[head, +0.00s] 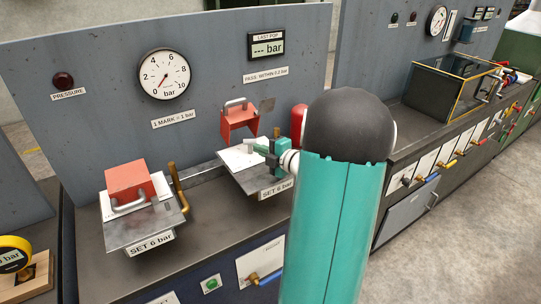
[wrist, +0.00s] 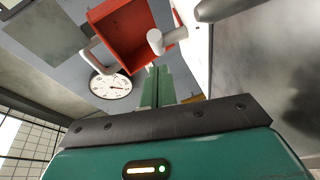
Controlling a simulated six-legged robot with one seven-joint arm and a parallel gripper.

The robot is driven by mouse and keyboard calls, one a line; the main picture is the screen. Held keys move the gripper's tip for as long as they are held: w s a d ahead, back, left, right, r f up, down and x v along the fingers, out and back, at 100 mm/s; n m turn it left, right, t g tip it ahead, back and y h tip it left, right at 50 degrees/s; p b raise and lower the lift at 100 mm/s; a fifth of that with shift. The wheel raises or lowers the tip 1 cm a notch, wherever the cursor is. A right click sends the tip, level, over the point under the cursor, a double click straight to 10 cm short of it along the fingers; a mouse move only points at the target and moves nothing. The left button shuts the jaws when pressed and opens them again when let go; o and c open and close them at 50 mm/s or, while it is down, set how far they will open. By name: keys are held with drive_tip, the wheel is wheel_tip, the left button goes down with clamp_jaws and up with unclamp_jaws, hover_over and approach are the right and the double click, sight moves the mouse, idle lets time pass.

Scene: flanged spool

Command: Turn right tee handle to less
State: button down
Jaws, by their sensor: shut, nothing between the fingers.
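A pale bar that looks like the right tee handle (head: 249,147) shows at the right-hand station, partly covered by my gripper. In the wrist view a pale round-ended bar (wrist: 168,40) lies just above my fingertips. My gripper (head: 264,149) is shut and empty, beside the tee handle; I cannot tell whether they touch. In the wrist view its green fingers (wrist: 155,72) are together. The right red cover (head: 239,121), with a grey handle, stands raised behind it and also shows in the wrist view (wrist: 122,35). Any turn marks on the tee are hidden.
The left station has a red cover (head: 130,181) down on its metal plate (head: 150,228), with a brass lever (head: 178,188) beside it. A red cylinder (head: 298,122) stands right of my gripper. The gauge (head: 164,74) reads near zero; the last-pop display (head: 267,48) shows dashes.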

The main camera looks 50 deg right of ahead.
sight(255, 142)
drive_tip(key=shift+w+d+f, duration=0.25)
drive_tip(key=shift+w+d, duration=0.55)
drive_tip(key=shift+d, duration=0.1)
drive_tip(key=shift+d, duration=0.1)
drive_tip(key=shift+d, duration=0.35)
